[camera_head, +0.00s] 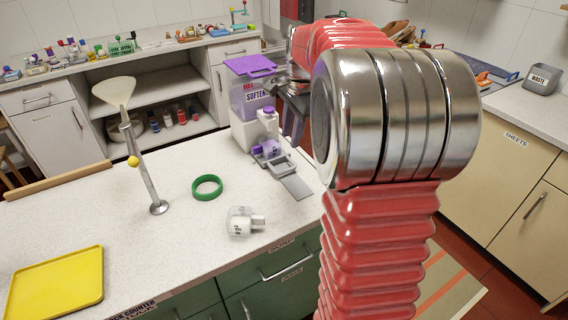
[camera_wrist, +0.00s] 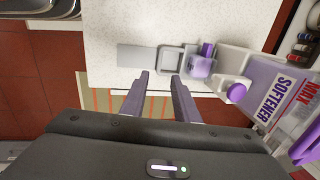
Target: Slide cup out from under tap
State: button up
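A small cup with purple in it (camera_head: 269,148) stands at the foot of the softener dispenser (camera_head: 247,97), by its white spout part with a purple cap (camera_head: 267,117). In the wrist view the cup (camera_wrist: 201,67) is see-through, with a purple piece over it that may be the tap. A grey square-framed plate (camera_wrist: 170,58) and a flat grey strip (camera_wrist: 137,55) lie beside it. My gripper (camera_wrist: 160,77) has two purple fingers apart, with nothing between them. Its tips are near the counter's edge, left of the cup and apart from it. My gripper (camera_head: 291,122) is partly hidden by my arm in the head view.
The counter (camera_head: 110,225) also holds a green ring (camera_head: 207,187), a white labelled item (camera_head: 241,222), a funnel on a stand (camera_head: 115,92) and a yellow tray (camera_head: 55,285). A waste bin (camera_head: 542,79) stands at right.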

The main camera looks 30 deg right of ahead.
aim_at(286, 170)
dwell(0.3)
jog(key=w+f, duration=0.1)
jog(key=f, duration=0.8)
jog(key=w+f, duration=0.1)
jog(key=f, duration=0.3)
jog(key=shift+w+f, duration=0.25)
jog(key=shift+w, duration=0.1)
grip_shut()
jog(key=shift+d, duration=0.15)
dwell(0.9)
